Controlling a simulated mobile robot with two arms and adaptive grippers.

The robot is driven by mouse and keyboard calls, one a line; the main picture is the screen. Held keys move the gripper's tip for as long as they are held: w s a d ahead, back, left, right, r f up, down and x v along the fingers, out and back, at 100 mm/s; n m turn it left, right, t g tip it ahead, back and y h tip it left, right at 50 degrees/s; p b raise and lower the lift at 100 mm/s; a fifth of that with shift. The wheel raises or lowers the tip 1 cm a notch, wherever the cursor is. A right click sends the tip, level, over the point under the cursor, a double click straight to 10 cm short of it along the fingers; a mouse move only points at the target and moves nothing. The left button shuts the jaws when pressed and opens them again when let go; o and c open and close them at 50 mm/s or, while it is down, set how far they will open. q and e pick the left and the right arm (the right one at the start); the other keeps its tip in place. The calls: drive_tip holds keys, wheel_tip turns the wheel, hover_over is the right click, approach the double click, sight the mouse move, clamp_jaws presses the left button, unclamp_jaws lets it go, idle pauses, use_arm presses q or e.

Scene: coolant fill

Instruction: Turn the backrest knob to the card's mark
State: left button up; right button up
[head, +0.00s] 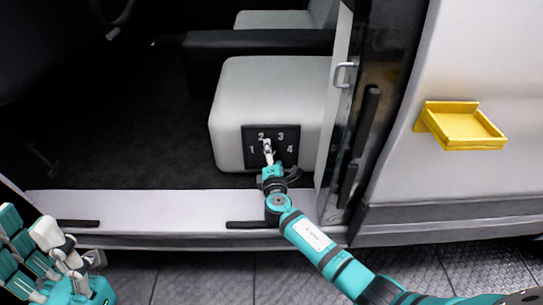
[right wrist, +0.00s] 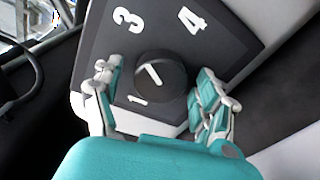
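The black backrest knob (right wrist: 160,77) with a white pointer line sits on a dark dial plate (right wrist: 222,45) in the right wrist view. The plate also shows on the light seat base in the head view (head: 290,133), with white numerals 1 to 4. My right gripper (right wrist: 154,75) is open, its fingers on either side of the knob with gaps showing. In the head view it (head: 267,154) covers the knob. In the wrist view numeral 2 is not visible. My left gripper (head: 42,232) is open and empty at the lower left. I see no card.
A yellow tray (head: 462,129) juts from the white side panel at right; it looks empty. A white door sill (head: 165,203) runs below the seat. The dark floor left of the seat is clear.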

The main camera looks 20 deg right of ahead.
drive_tip(key=v, duration=1.1)
drive_tip(key=shift+s, duration=0.15)
drive_tip(key=shift+s+a, duration=0.1)
drive_tip(key=shift+s, duration=0.25)
drive_tip(key=shift+a+r, duration=0.1)
